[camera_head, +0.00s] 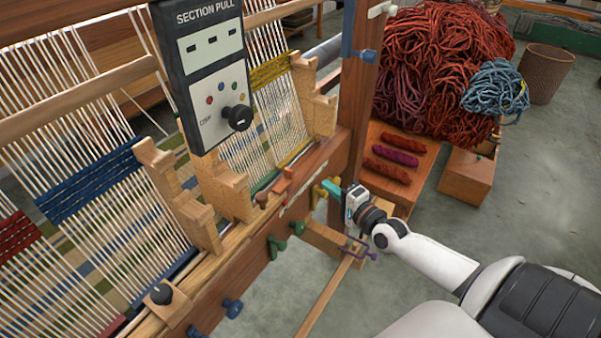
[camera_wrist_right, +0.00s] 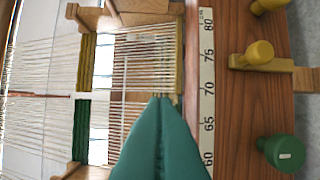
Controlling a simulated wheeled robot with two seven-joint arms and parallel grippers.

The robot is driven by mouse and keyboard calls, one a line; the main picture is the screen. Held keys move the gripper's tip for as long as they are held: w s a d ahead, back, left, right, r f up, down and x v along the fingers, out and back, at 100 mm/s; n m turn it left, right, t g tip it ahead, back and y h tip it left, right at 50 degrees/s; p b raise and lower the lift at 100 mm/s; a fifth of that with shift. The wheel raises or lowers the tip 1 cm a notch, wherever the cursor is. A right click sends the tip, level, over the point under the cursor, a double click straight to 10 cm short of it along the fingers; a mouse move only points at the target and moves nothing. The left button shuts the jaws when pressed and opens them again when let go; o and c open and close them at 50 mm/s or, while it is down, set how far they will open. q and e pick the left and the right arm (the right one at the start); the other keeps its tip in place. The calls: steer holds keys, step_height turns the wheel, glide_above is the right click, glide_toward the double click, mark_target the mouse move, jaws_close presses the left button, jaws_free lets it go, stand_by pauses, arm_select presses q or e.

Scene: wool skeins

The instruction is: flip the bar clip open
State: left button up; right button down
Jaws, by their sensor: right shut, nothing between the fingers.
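My right gripper (camera_head: 331,188) reaches in from the right to the loom's front beam (camera_head: 318,165). Its teal fingers (camera_wrist_right: 160,140) are shut with nothing between them, over the beam's inner edge beside the warp threads. A yellow peg piece (camera_head: 319,195) sits close by on the beam; yellow pegs also show in the right wrist view (camera_wrist_right: 258,53). A purple frame-like piece (camera_head: 360,249) sits around or against a light wooden bar (camera_head: 325,299), below the gripper. I cannot tell for certain which piece is the bar clip. My left gripper is out of view.
A dark control box (camera_head: 205,55) stands over the loom. Green pegs (camera_head: 276,246) and blue pegs (camera_head: 233,307) jut from the beam's front. A numbered scale (camera_wrist_right: 207,90) runs along the beam. Wool skeins (camera_head: 440,65) are piled behind.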

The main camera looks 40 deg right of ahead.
mark_target(283, 181)
steer(key=shift+w+d+r+m, duration=0.1)
steer(key=shift+d+r+m, duration=0.3)
steer(key=shift+r, duration=0.25)
steer(key=w, duration=1)
steer(key=a+p, duration=0.1)
steer(key=s+a+p, duration=0.1)
steer(key=a, duration=0.1)
steer(key=a+p, duration=0.1)
steer(key=shift+s+a, duration=0.2)
steer(key=shift+s, duration=0.05)
